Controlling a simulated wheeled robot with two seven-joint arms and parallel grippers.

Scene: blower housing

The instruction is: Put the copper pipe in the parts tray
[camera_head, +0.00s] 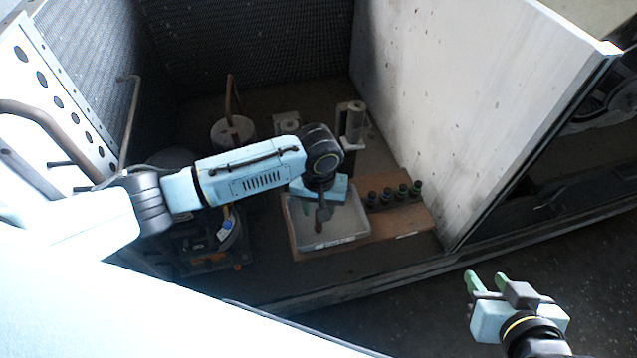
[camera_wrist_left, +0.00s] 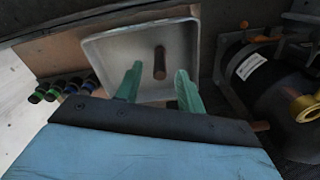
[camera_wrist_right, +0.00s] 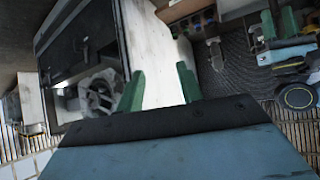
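The copper pipe (camera_wrist_left: 160,62) is a short brown cylinder, seen in the left wrist view within the outline of the pale parts tray (camera_wrist_left: 103,52). It appears to lie in the tray; contact with the floor is hard to judge. My left gripper (camera_wrist_left: 158,88) is open over the tray, its green fingers apart, with the pipe beyond their tips and nothing gripped. In the head view the left wrist partly covers the tray (camera_head: 345,240). My right gripper (camera_head: 485,281) is open and empty, outside the housing at the lower right; its spread fingers also show in the right wrist view (camera_wrist_right: 160,88).
The tray sits on a brown board (camera_head: 415,222) beside a row of dark cylinders (camera_head: 393,195). A white panel (camera_head: 470,90) walls the right side. A grey cylinder with an upright brown rod (camera_head: 230,97) and a metal fitting (camera_head: 352,120) stand behind. Dark machinery (camera_head: 215,240) is left of the tray.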

